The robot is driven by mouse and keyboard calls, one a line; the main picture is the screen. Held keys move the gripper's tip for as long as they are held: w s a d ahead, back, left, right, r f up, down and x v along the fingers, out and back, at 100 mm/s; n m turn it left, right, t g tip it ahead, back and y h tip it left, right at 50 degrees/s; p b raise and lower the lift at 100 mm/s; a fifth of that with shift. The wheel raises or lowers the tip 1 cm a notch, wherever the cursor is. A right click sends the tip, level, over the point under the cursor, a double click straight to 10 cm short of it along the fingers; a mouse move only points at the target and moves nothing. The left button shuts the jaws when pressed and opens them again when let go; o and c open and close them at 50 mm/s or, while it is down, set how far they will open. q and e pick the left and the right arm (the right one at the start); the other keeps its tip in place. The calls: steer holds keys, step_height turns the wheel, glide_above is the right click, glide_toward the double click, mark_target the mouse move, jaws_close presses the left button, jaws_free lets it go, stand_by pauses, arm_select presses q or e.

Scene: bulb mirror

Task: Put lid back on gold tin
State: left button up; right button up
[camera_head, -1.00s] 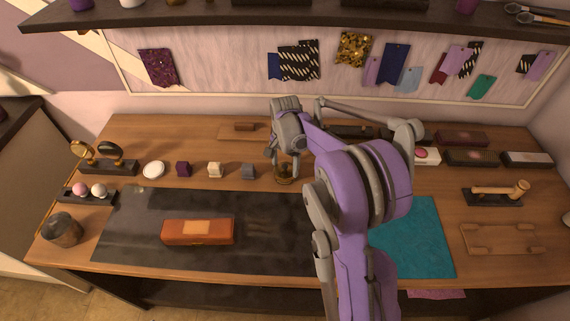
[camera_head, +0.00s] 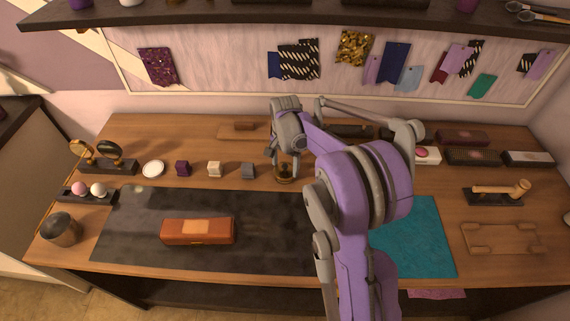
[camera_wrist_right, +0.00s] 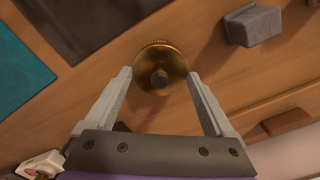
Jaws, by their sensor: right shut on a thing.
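The gold tin (camera_head: 284,178) stands on the wooden table just behind the dark mat. I cannot tell whether the lid is fully seated. My left gripper is not in view.
An orange case (camera_head: 198,231) lies on the dark mat (camera_head: 130,235). A teal mat (camera_head: 415,240) lies at the right.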

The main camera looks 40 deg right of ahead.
stand_by(0.3)
steer(key=o, duration=1)
steer(key=shift+r, duration=0.15)
steer(key=shift+r+p, duration=1.7)
steer(key=shift+r, duration=1.65)
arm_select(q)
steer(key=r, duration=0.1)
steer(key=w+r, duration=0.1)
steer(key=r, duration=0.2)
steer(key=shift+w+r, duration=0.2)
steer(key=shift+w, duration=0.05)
arm_select(e)
steer(key=shift+c, duration=0.3)
jaws_close()
